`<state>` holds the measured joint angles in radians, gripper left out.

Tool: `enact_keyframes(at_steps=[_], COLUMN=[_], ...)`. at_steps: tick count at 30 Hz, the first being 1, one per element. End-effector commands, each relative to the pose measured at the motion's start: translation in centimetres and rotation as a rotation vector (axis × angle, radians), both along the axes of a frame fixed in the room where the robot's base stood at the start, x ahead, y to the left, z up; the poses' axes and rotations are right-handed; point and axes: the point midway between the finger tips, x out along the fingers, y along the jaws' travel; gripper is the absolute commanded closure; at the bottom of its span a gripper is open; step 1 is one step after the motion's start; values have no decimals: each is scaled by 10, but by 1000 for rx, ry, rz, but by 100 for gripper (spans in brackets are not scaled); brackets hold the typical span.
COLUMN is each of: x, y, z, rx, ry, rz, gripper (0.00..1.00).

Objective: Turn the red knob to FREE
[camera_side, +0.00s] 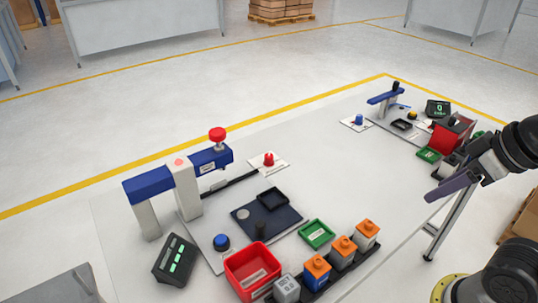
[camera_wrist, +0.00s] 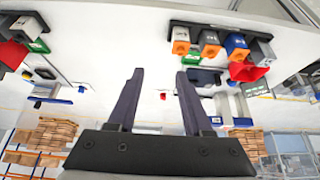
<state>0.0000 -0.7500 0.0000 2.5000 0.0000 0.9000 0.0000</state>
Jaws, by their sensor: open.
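The red knob (camera_side: 268,159) stands upright on a small white plate near the middle of the table, right of the blue press; the lettering on the plate is too small to read. A small red spot between my fingers in the wrist view (camera_wrist: 163,96) looks like this knob, well beyond the fingertips. My gripper (camera_side: 440,190) is at the right of the side view, above the table's right edge and far from the knob. In the wrist view my gripper (camera_wrist: 160,74) shows two dark fingers spread apart with nothing between them.
A blue press (camera_side: 150,184) with a red top button stands left of the knob. A red bin (camera_side: 252,272), a green tray (camera_side: 316,233) and several orange-topped blocks (camera_side: 342,248) line the front. A blue knob (camera_side: 359,119) sits farther back. The table's middle is clear.

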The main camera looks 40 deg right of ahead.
Motion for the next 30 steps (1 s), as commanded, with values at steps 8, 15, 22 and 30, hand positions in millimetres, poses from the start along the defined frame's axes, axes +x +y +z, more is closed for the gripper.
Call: enact_keyframes(at_steps=[8, 15, 22, 30], x=[1, 48, 139, 259], y=[2, 14, 25, 28], z=[3, 66, 115, 118], rx=[113, 472, 814, 1071], ry=[-1, -46, 35, 181], rz=[-194, -683, -1185, -1676], gripper=[36, 36, 36, 36])
